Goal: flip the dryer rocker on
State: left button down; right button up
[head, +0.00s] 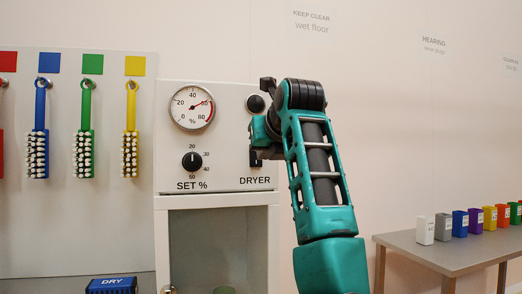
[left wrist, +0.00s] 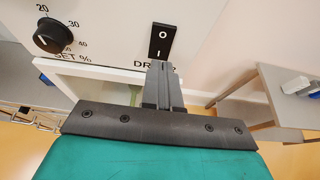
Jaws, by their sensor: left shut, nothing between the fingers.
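The dryer rocker (left wrist: 159,42) is a black switch with O at its top and I at its bottom, on the light panel (head: 215,135) above the DRYER label. In the left wrist view my left gripper (left wrist: 161,68) is shut and empty, its fingertips at the rocker's lower end. I cannot tell whether they touch it or which way the rocker is tilted. In the head view my left arm and gripper cover most of the rocker. My right gripper is not in view.
The panel also holds a round gauge (head: 192,107), a SET % knob (head: 192,161) and a dark round fitting (head: 256,104). Brushes hang at left, including a blue brush (head: 37,140). A table (head: 440,252) with several small bins stands at right.

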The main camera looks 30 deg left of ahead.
pick_arm(q)
jog(key=v, duration=1)
jog(key=shift+s+d+r+b, duration=0.15)
jog(key=shift+r+b, duration=0.05)
jog(key=shift+b, duration=0.2)
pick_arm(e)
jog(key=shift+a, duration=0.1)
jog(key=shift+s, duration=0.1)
